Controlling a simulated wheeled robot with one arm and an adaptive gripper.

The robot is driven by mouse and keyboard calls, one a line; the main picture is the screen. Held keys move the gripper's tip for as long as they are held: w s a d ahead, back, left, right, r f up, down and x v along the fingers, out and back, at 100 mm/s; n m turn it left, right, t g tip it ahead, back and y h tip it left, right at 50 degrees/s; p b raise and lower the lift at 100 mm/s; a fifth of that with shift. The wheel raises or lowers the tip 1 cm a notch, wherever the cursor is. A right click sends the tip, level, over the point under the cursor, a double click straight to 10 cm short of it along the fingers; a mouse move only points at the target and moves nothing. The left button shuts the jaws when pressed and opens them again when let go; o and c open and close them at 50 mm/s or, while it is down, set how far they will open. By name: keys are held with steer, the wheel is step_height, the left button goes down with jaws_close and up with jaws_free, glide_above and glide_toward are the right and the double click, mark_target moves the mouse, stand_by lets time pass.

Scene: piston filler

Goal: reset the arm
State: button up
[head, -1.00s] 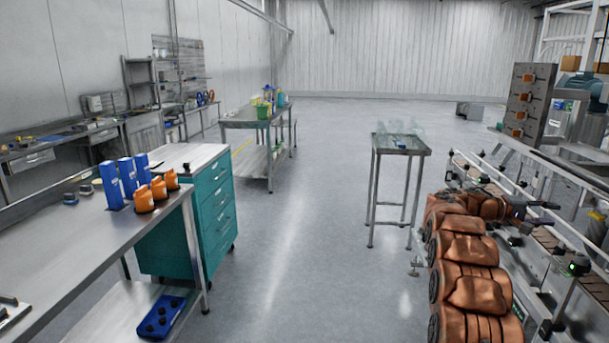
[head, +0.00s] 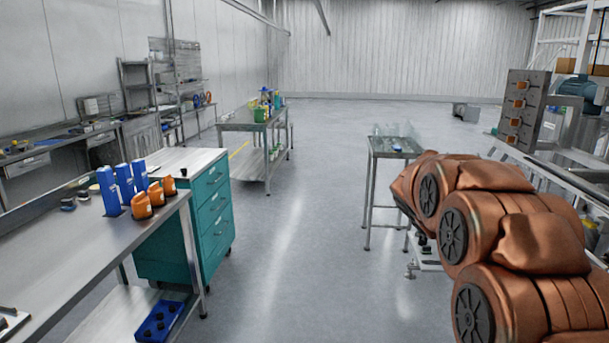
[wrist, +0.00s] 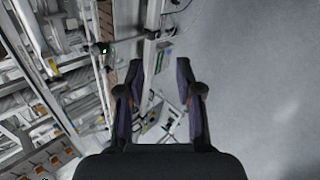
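My copper-coloured arm fills the right side of the head view, bent and reaching away over the edge of the filler machine. My gripper (wrist: 160,100) shows in the wrist view with its two dark fingers apart and nothing between them. It points down toward the grey floor and the machine frame (wrist: 145,60) beneath. In the head view my gripper is mostly hidden behind the arm links.
A small metal table (head: 397,150) with clear bottles stands just beyond my arm. The filler machine's panel (head: 520,110) is at the right. A workbench (head: 60,240) with blue and orange containers and a teal drawer cabinet (head: 212,215) are at left. The middle floor is clear.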

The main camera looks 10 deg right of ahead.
steer(key=s+a+f+y+p, duration=0.1)
steer(key=s+a+y, duration=0.3)
steer(key=s+a, duration=0.9)
steer(key=s+a+f+y+p, duration=0.1)
steer(key=s+a+f+y, duration=0.3)
steer(key=s+a, duration=1)
steer(key=shift+a+f+n, duration=0.3)
steer(key=shift+a+f, duration=0.05)
steer(key=shift+a, duration=0.8)
